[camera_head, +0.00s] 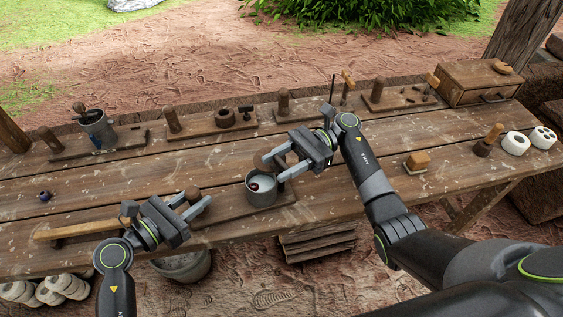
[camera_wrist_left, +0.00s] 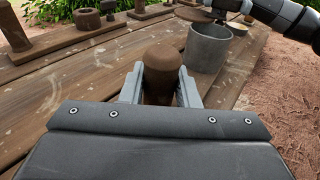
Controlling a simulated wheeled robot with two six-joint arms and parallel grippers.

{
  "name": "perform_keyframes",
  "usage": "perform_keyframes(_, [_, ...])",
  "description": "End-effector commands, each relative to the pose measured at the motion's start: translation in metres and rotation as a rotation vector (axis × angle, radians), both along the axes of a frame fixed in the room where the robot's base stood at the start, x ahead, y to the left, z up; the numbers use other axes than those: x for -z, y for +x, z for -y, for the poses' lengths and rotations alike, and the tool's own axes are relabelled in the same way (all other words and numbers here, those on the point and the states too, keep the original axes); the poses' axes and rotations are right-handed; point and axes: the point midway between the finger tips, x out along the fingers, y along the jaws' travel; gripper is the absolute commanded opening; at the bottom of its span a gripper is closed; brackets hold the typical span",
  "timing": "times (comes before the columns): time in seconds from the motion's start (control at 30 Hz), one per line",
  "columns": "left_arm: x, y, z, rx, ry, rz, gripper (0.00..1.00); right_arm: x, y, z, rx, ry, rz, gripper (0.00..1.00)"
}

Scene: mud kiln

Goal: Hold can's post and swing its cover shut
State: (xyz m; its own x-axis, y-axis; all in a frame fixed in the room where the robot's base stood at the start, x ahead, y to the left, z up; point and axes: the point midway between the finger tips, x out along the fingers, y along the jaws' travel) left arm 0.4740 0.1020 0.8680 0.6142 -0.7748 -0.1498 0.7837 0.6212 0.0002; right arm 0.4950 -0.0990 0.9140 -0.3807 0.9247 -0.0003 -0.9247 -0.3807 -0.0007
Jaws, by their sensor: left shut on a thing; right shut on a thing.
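The grey can (camera_head: 262,196) stands upright on a wooden base board on the bench, its mouth open with a small red thing inside. It also shows in the left wrist view (camera_wrist_left: 208,50). The brown wooden post (camera_head: 193,193) with a rounded top stands left of the can. My left gripper (camera_head: 195,202) is shut around this post, seen between the jaws in the left wrist view (camera_wrist_left: 163,70). The brown round cover (camera_head: 262,160) is above the can's far side, tilted. My right gripper (camera_head: 271,168) is shut on the cover, partly hiding it.
Along the back of the bench stand another can (camera_head: 95,125), several post boards and a wooden drawer box (camera_head: 482,82). A long wooden handle (camera_head: 78,230) lies left, near my left gripper.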

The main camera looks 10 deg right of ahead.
Motion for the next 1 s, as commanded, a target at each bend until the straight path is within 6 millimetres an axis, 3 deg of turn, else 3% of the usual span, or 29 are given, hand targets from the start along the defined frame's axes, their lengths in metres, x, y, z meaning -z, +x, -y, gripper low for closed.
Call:
perform_keyframes(0.33, [0.000, 0.000, 0.000, -0.001, -0.001, 0.000, 0.07, 0.001, -0.001, 0.000, -0.010, -0.002, -0.001, 0.04])
perform_keyframes(0.37, [0.000, 0.000, 0.000, -0.001, -0.001, 0.000, 0.07, 0.001, -0.001, 0.000, -0.010, -0.002, -0.001, 0.49])
perform_keyframes(0.5, [0.000, 0.000, 0.000, -0.001, -0.001, 0.000, 0.07, 0.001, -0.001, 0.000, -0.009, -0.001, -0.002, 0.67])
perform_keyframes(0.83, [0.000, 0.000, 0.000, -0.001, -0.001, 0.000, 0.07, 0.001, 0.001, 0.003, -0.008, -0.002, -0.001, 0.67])
perform_keyframes(1.0, [0.000, 0.000, 0.000, -0.001, -0.001, -0.001, 0.07, 0.000, 0.011, 0.025, -0.007, -0.004, -0.002, 0.67])
